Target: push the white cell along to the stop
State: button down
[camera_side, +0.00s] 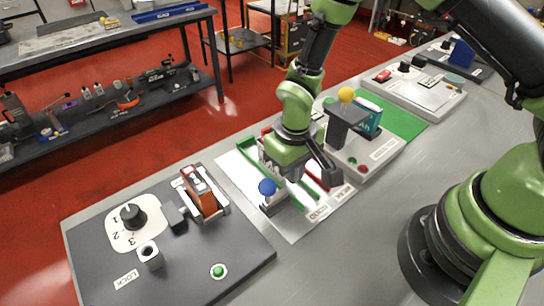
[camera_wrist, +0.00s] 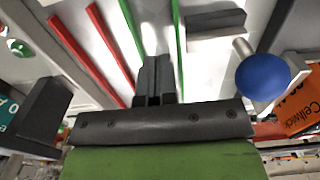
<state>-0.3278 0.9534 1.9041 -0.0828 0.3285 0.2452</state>
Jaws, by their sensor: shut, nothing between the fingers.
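My gripper (camera_wrist: 153,62) is shut with nothing between its fingers. In the side view my gripper (camera_side: 300,180) is low over the white panel (camera_side: 293,228), at the lane with green rails (camera_side: 300,194). In the wrist view the fingertips lie between the two green rails (camera_wrist: 131,35). Bright white patches show between these rails just beyond the fingertips; I cannot tell whether they are the white cell or bare panel. My gripper hides part of the lane in the side view. A dark block with a blue ball knob (camera_side: 267,187) stands beside the lane; the knob also shows in the wrist view (camera_wrist: 262,77).
Red rails (camera_wrist: 84,50) form a second lane beside the green one. A dark post with a yellow ball (camera_side: 346,94) stands behind my gripper. At left, a dark board (camera_side: 190,265) carries a dial (camera_side: 131,215) and an orange pack (camera_side: 198,192).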

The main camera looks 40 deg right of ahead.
jog(key=shift+f, duration=0.15)
jog(key=shift+f, duration=0.4)
jog(key=shift+w, duration=0.2)
jog(key=shift+w, duration=2.7)
jog(key=shift+s, duration=0.15)
jog(key=shift+s, duration=0.35)
jog(key=shift+r, duration=3.5)
